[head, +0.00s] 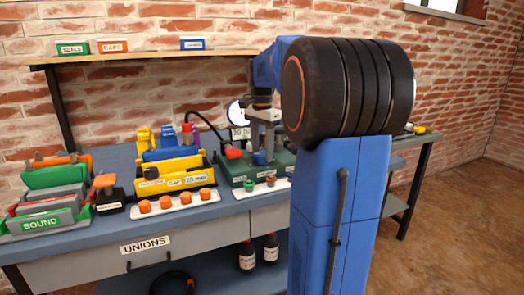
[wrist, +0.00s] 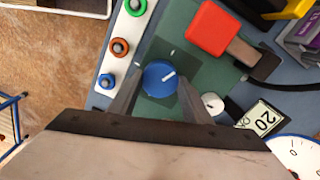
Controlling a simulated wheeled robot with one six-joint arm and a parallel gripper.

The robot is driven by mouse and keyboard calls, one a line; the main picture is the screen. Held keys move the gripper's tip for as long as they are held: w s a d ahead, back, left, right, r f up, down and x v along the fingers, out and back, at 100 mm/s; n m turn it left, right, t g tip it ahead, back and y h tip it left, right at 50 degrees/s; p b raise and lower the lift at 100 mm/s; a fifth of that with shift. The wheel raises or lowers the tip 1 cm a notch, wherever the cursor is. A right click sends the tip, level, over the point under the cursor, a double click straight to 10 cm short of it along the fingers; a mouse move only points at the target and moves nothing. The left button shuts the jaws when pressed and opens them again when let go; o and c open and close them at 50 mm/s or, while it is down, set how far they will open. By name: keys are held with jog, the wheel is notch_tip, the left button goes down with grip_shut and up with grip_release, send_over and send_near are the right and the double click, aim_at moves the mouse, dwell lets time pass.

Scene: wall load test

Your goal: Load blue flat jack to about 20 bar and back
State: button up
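A round blue knob (wrist: 160,78) with a white pointer line sits on the green pump base (wrist: 190,60) in the wrist view. The knob also shows in the head view (head: 259,158). My gripper (wrist: 160,80) points down with a finger on each side of the knob; slim gaps seem to show, so it looks open around it. In the head view my gripper (head: 263,135) is over the green base. A red-ended lever (wrist: 215,30) and a small white knob (wrist: 212,104) are nearby. A display card (wrist: 262,118) shows 20; the dial gauge (wrist: 294,152) is cut off, its needle unclear.
A white strip (wrist: 113,62) holds green, orange and blue ringed fittings. A black hose (wrist: 285,86) runs right. Yellow bins (head: 170,175), a white tray of orange caps (head: 172,203) and a SOUND bin (head: 45,222) stand left on the bench. A shelf (head: 140,57) is above.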

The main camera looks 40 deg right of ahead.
aim_at(262, 154)
jog(key=shift+n, duration=0.3)
jog(key=n, duration=1.2)
jog(key=shift+n, duration=0.4)
jog(key=n, duration=0.9)
jog(key=shift+n, duration=0.5)
jog(key=o, duration=1.1)
jog(key=shift+c, duration=0.2)
notch_tip(262, 154, up, 17)
jog(key=shift+r, duration=0.2)
